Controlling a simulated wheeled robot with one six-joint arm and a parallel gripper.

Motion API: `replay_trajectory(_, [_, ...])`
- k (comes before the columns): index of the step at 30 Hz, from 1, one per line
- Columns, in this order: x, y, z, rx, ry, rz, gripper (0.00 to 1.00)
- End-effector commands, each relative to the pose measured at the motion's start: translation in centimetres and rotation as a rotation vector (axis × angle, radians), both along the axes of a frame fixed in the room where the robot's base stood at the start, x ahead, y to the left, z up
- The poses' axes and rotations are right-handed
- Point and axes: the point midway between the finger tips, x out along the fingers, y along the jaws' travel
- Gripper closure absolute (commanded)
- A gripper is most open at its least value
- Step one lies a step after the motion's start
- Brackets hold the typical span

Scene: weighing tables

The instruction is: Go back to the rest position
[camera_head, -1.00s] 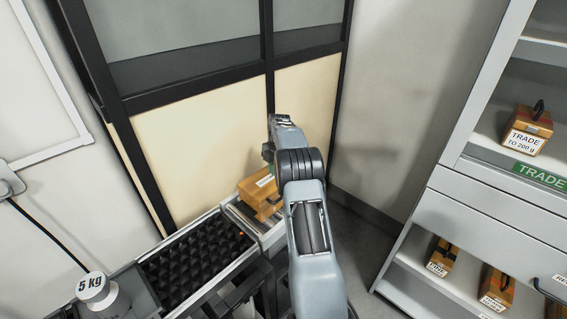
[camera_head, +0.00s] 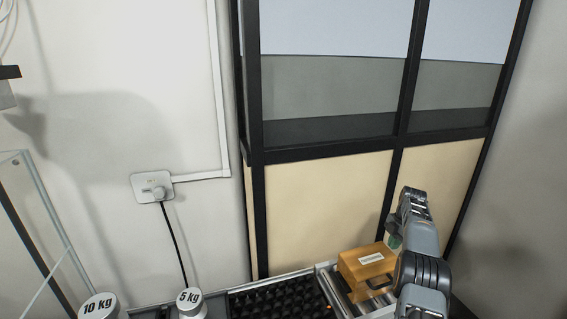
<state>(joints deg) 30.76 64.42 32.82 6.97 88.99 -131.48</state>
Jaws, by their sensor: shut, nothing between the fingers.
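My arm rises at the lower right. My gripper (camera_head: 394,243) shows only as a small greenish part at the arm's left edge, shut and empty. The arm's own links hide most of it. It appears close above a wooden case (camera_head: 365,268) with a white label and a dark handle. The case rests on a roller section (camera_head: 331,287) at the end of the bench, apart from the gripper as far as I can tell.
A 5 kg weight (camera_head: 190,302) and a 10 kg weight (camera_head: 98,306) stand at the bottom left. A black studded mat (camera_head: 275,298) lies between the weights and the rollers. A black-framed partition (camera_head: 325,195) stands behind. A wall socket (camera_head: 153,187) has a hanging cable.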

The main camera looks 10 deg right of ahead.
Motion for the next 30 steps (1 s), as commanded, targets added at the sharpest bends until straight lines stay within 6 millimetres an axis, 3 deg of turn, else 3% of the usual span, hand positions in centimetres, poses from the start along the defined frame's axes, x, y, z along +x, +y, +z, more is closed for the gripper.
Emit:
replay_trajectory(4, [0.3, 3.5, 4.8, -0.034, -0.005, -0.149, 1.00])
replay_trajectory(8, [-0.9, 8.4, 9.9, -0.069, -0.013, -0.372, 1.00])
replay_trajectory(11, [-3.0, 12.4, 13.3, -0.084, -0.028, -0.555, 1.00])
replay_trajectory(15, [-7.3, 17.7, 16.7, -0.086, -0.055, -0.813, 1.00])
replay_trajectory(21, [-15.4, 24.0, 18.7, -0.042, -0.096, -1.169, 1.00])
replay_trajectory(27, [-23.1, 27.8, 17.6, 0.035, -0.115, -1.463, 1.00])
replay_trajectory(30, [-25.9, 28.9, 16.5, 0.074, -0.117, -1.571, 1.00])
